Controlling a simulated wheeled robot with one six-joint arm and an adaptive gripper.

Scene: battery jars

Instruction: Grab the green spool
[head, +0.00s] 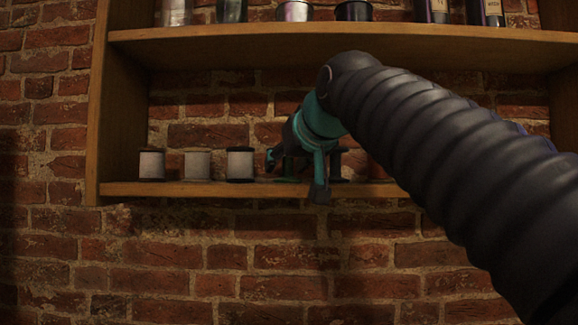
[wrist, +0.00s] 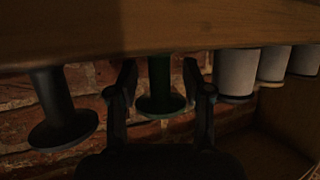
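The green spool (wrist: 160,84) shows in the wrist view between the two fingers of my gripper (wrist: 160,92), with a gap on each side. Its wide dark green flange faces the camera's lower side. In the head view my gripper (head: 296,172) is at the lower shelf, fingers spread, and it hides most of the green spool (head: 288,179). My gripper is open and holds nothing.
A dark spool (wrist: 60,108) stands on one side of the green one, and several white-wrapped jars (wrist: 236,72) on the other. In the head view the jars (head: 240,164) line the lower shelf (head: 170,189). The upper shelf (head: 230,45) is above my gripper.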

